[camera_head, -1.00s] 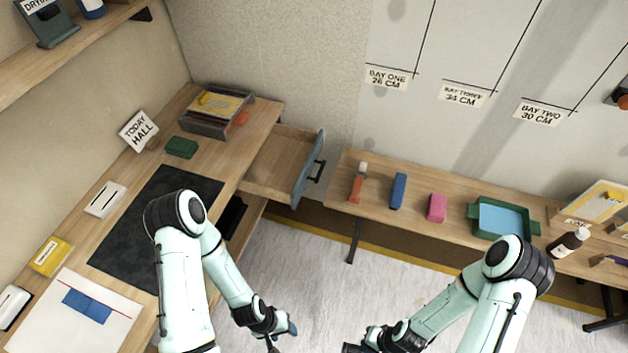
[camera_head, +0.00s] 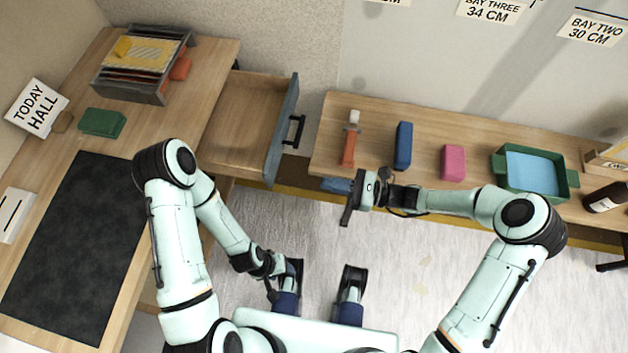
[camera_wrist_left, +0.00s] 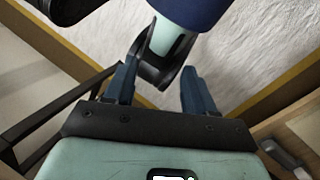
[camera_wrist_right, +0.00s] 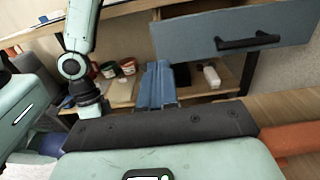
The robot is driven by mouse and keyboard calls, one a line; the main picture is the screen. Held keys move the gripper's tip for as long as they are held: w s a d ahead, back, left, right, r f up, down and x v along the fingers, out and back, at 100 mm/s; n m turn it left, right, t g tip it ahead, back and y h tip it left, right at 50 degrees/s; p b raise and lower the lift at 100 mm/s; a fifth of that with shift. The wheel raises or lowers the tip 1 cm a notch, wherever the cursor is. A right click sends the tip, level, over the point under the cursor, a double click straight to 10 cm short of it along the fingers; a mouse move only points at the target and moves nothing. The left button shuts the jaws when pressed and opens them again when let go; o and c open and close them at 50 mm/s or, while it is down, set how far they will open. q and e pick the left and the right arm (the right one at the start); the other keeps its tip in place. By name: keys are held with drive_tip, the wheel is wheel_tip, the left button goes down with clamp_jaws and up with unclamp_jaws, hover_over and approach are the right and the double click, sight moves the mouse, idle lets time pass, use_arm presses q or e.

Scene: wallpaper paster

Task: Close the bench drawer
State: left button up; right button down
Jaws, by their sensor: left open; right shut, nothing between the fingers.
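The bench drawer (camera_head: 240,122) is pulled out from the desk on the left and looks empty. Its blue-grey front (camera_head: 283,132) with a black handle (camera_head: 295,131) faces right in the head view. The drawer front (camera_wrist_right: 190,36) and handle (camera_wrist_right: 248,41) also show in the right wrist view. My right gripper (camera_head: 335,185) is shut and empty, below right of the drawer front and apart from it. Its blue fingers (camera_wrist_right: 157,85) are together in the right wrist view. My left gripper (camera_wrist_left: 158,90) is open and empty, low near my own leg; its fingers are unclear in the head view.
A wall bench (camera_head: 460,135) right of the drawer holds an orange-handled tool (camera_head: 349,145), a blue block (camera_head: 403,145), a pink block (camera_head: 453,162) and a green tray (camera_head: 571,179). The desk has a black mat (camera_head: 75,240). Pale floor (camera_head: 420,270) is open ahead.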

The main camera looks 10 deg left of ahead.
sight(271, 174)
use_arm(q)
drive_tip(key=shift+w+a+f+t+b, duration=0.25)
drive_tip(key=shift+w+f+b, duration=0.15)
drive_tip(key=shift+w, duration=0.2)
drive_tip(key=shift+w+a+f+t+b, duration=0.15)
drive_tip(key=shift+w+a+f+b, duration=0.15)
drive_tip(key=shift+w+f, duration=0.25)
use_arm(e)
drive_tip(key=a, duration=1.3)
drive_tip(key=shift+w, duration=0.15)
use_arm(q)
drive_tip(key=shift+r, duration=0.1)
use_arm(e)
drive_tip(key=shift+a, duration=0.1)
